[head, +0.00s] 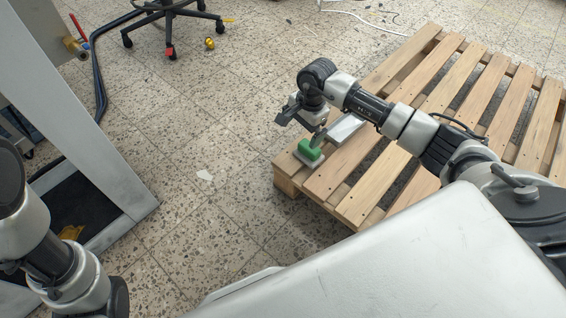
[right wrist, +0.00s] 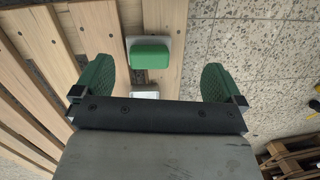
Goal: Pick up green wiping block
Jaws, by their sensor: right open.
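The green wiping block (head: 309,150) sits on a pale base at the near left corner of the wooden pallet (head: 450,75). In the right wrist view the green block (right wrist: 150,53) lies ahead of the fingers, between their lines, with its white base (right wrist: 149,40) showing around it. My right gripper (head: 318,136) is just above and beside the block in the head view. In the right wrist view my right gripper (right wrist: 157,65) is open, its two green fingers wide apart and nothing between them. My left arm shows at lower left in the head view; its gripper is out of sight.
A flat, pale metallic piece (head: 346,128) lies on the pallet beside the block. A grey cabinet-like frame (head: 75,110) stands at left with a dark opening. An office chair base (head: 168,20) is at the back. The speckled floor (head: 210,130) between is mostly clear.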

